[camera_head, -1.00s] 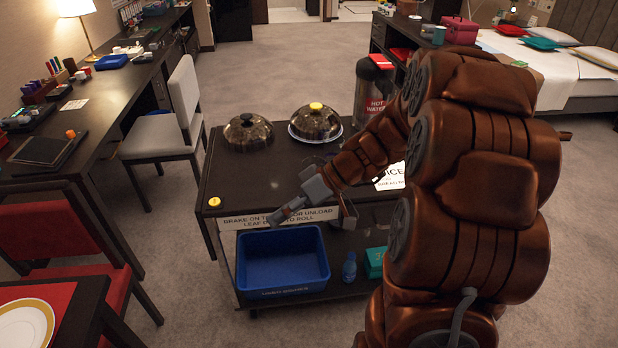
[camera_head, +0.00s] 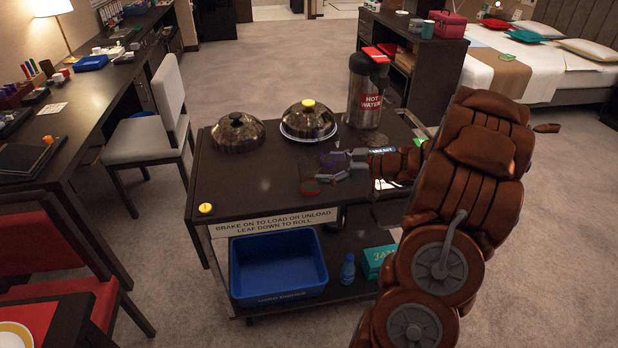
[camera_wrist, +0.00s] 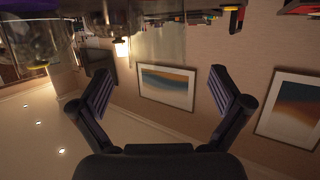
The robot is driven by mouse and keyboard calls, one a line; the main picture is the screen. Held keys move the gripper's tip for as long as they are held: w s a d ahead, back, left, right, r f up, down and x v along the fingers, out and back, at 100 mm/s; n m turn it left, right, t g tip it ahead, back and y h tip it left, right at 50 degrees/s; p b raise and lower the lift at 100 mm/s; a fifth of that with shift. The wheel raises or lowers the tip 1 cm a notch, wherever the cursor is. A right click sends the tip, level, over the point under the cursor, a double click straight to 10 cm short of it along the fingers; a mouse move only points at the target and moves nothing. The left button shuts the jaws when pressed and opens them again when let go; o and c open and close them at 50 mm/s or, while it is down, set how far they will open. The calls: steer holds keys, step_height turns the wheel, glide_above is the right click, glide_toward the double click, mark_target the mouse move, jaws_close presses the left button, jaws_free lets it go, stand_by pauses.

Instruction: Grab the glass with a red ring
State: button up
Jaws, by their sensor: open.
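My gripper (camera_head: 326,168) is low over the cart, just right of and slightly behind this glass, fingers pointing left. The jaws are open and nothing shows between them. A purple-tinted glass (camera_head: 332,159) shows by the far finger, partly hidden. The wrist view looks upside down; my open fingers (camera_wrist: 163,92) frame a wall, and blurred clear glassware (camera_wrist: 35,40) fills its top left. I cannot tell the red ring there.
Two domed covers (camera_head: 238,132) (camera_head: 308,120) and a hot water dispenser (camera_head: 366,90) stand at the cart's back. A yellow-topped item (camera_head: 205,208) sits at the left corner. A blue bin (camera_head: 278,266) is on the lower shelf.

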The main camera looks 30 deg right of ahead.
mark_target(300, 166)
steer(key=shift+p+x, duration=0.9)
steer(key=shift+x, duration=1.75)
steer(key=shift+w+d, duration=0.1)
steer(key=shift+d, duration=0.05)
steer(key=shift+c, duration=0.4)
steer(key=c, duration=1.3)
steer(key=shift+r, duration=0.15)
